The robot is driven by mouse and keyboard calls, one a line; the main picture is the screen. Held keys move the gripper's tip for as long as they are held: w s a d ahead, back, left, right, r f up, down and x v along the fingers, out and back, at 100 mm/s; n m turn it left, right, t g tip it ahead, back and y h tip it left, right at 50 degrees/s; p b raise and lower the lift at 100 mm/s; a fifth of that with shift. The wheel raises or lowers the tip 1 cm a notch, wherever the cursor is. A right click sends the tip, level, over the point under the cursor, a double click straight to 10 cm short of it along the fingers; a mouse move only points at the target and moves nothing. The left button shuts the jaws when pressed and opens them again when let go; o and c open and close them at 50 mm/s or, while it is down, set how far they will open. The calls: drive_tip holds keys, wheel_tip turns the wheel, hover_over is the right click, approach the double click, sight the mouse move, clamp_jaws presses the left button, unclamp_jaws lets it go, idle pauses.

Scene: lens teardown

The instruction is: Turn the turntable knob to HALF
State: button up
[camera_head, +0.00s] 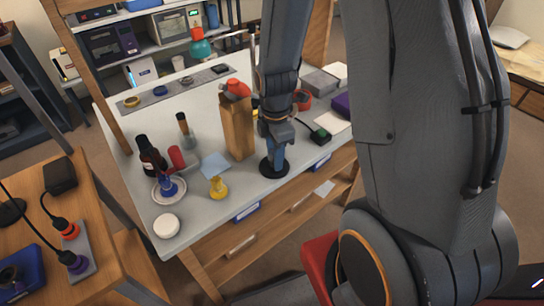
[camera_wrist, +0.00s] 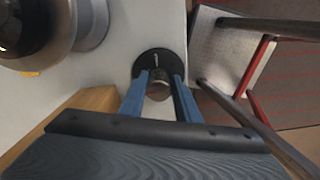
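The turntable knob is a small grey-brown cap (camera_wrist: 159,91) over a round black disc (camera_wrist: 158,58) at the bench's front edge. A short pale mark shows on the disc; I cannot read any label or setting. In the head view the black disc (camera_head: 266,172) shows under my gripper, and the cap is hidden there. My gripper (camera_wrist: 160,84) points down at it with its two blue fingers apart. One finger is on each side of the cap, with a gap visible between cap and fingers. In the head view my gripper (camera_head: 279,156) is just over the disc.
A tall wooden block (camera_head: 237,130) stands close to the left of my gripper. A yellow flask-like piece (camera_head: 218,188), a blue-grey sheet (camera_head: 214,166) and a white dish (camera_head: 167,226) lie further left. A black box with a green button (camera_head: 320,135) is to the right.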

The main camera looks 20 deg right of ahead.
drive_tip(key=shift+s, duration=0.1)
drive_tip(key=c, duration=0.5)
drive_tip(key=shift+a, duration=0.35)
drive_tip(key=shift+d, duration=0.3)
drive_tip(key=shift+s+d+m, duration=0.15)
drive_tip(key=shift+m, duration=0.35)
drive_tip(key=m+p, duration=0.2)
drive_tip(key=m, duration=0.4)
drive_tip(key=shift+s+m+p, duration=0.15)
drive_tip(key=shift+m+p, duration=0.2)
drive_tip(key=shift+m, duration=0.05)
drive_tip(key=m+p, duration=0.1)
drive_tip(key=m, duration=0.4)
drive_tip(key=shift+f+m+p, duration=0.1)
drive_tip(key=shift+m+p, duration=0.35)
drive_tip(key=shift+m, duration=1.95)
